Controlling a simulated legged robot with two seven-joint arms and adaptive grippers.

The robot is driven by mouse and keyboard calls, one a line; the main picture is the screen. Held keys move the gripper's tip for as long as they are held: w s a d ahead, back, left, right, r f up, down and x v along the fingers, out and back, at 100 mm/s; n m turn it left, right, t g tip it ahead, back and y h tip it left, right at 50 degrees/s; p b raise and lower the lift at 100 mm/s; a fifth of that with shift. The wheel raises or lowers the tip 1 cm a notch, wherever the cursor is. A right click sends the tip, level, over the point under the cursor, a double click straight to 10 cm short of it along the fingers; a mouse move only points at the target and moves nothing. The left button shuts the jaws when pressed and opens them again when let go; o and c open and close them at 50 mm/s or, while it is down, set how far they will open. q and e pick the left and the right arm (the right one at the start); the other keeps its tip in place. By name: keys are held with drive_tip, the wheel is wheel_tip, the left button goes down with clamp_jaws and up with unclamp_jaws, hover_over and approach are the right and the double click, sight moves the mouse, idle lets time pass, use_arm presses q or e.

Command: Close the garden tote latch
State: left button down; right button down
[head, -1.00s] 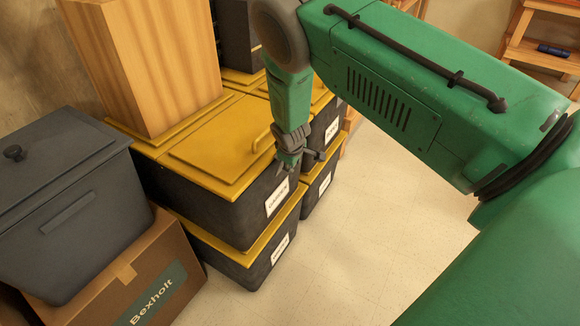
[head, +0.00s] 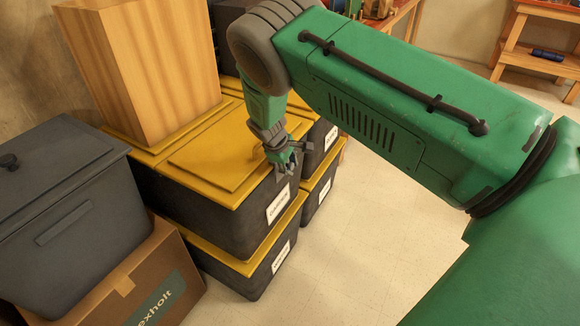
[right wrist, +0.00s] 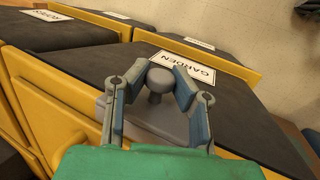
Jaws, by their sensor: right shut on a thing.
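The garden tote (head: 222,215) is a black bin with a yellow lid (head: 215,150) and a white label (head: 279,204) on its front. The label reads GARDEN in the right wrist view (right wrist: 203,72). My right gripper (head: 286,164) is at the lid's front right edge, above the label. In the right wrist view its fingers (right wrist: 155,88) are closed around a grey knob (right wrist: 158,80) on a grey latch plate (right wrist: 140,122), both part of the latch. In the head view the gripper hides the latch. My left gripper is not in view.
A wooden block (head: 140,65) stands on the yellow lids. Another black tote (head: 262,270) is stacked underneath, with more totes to the right. A grey lidded bin (head: 60,215) sits on a cardboard box (head: 150,290) at left. The floor (head: 360,250) at right is clear.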

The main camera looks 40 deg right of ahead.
drive_tip(key=c, duration=1.3)
unclamp_jaws()
drive_tip(key=shift+w+a, duration=0.15)
drive_tip(key=shift+w, duration=0.1)
drive_tip(key=v, duration=1.2)
drive_tip(key=shift+f, duration=0.1)
drive_tip(key=shift+s, duration=0.1)
